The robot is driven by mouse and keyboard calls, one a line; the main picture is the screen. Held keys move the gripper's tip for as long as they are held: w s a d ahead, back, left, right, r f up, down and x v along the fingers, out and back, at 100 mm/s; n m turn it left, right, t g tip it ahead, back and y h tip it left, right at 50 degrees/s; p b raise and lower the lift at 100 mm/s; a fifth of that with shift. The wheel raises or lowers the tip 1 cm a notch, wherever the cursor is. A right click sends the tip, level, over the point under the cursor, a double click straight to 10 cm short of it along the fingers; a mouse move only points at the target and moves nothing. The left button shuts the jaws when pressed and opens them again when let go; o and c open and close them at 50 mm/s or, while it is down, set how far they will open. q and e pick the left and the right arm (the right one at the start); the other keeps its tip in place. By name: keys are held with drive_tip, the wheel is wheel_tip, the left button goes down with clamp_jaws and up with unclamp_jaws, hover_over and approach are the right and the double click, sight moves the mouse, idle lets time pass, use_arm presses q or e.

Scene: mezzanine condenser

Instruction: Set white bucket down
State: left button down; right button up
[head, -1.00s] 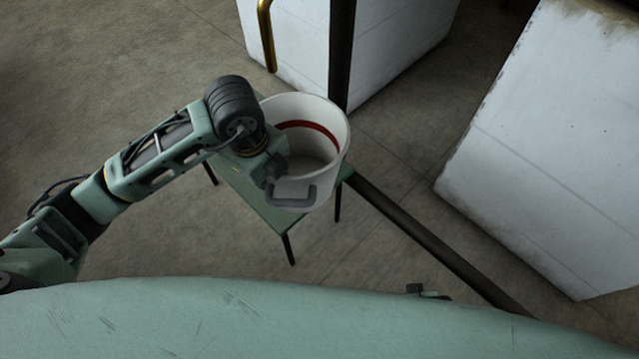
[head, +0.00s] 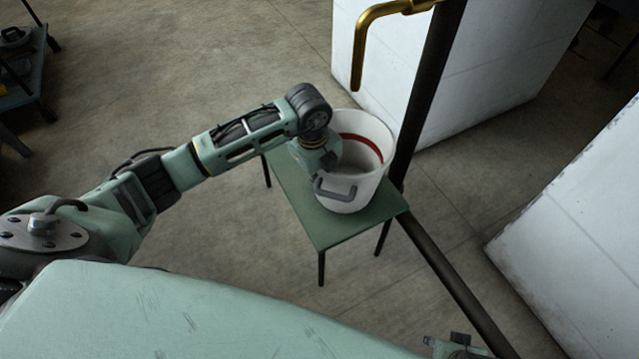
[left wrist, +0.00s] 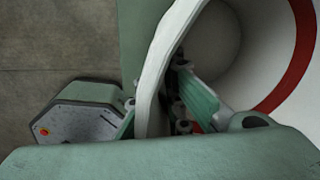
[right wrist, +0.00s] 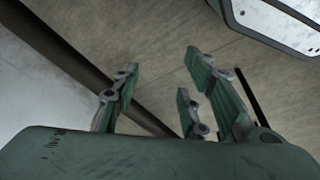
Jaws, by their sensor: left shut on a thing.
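The white bucket (head: 372,178), with a red band inside and a grey handle on its near side, is upright at the green table (head: 335,234) in the head view. Its base overlaps the tabletop; I cannot tell whether it touches. My left gripper (head: 322,168) is shut on the bucket's left rim. In the left wrist view the gripper (left wrist: 160,112) has one finger outside and one inside the wall of the bucket (left wrist: 155,75). My right gripper (right wrist: 163,80) is open and empty in the right wrist view, away from the bucket.
A dark vertical post (head: 425,90) stands close to the bucket's right, with a dark bar (head: 445,275) along the floor. A white block with a brass pipe (head: 375,35) is behind. Another white block (head: 575,225) is at right. The table's front is bare.

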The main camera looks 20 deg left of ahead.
use_arm(q)
drive_tip(key=shift+f, duration=1.2)
use_arm(e)
drive_tip(key=shift+w+r, duration=0.1)
drive_tip(key=shift+r, duration=0.75)
use_arm(q)
drive_tip(key=c, duration=1.9)
unclamp_jaws()
drive_tip(key=shift+f, duration=0.1)
use_arm(e)
drive_tip(key=shift+r, duration=0.1)
use_arm(q)
drive_tip(key=shift+r, duration=0.45)
wheel_tip(320, 180, up, 11)
drive_tip(key=s+p, duration=0.1)
drive_tip(key=p, duration=0.1)
drive_tip(key=shift+a, duration=0.3)
use_arm(e)
wheel_tip(320, 180, down, 7)
drive_tip(key=s, duration=0.2)
drive_tip(key=shift+f, duration=0.2)
use_arm(q)
drive_tip(key=shift+s, duration=0.1)
use_arm(e)
drive_tip(key=shift+d, duration=0.1)
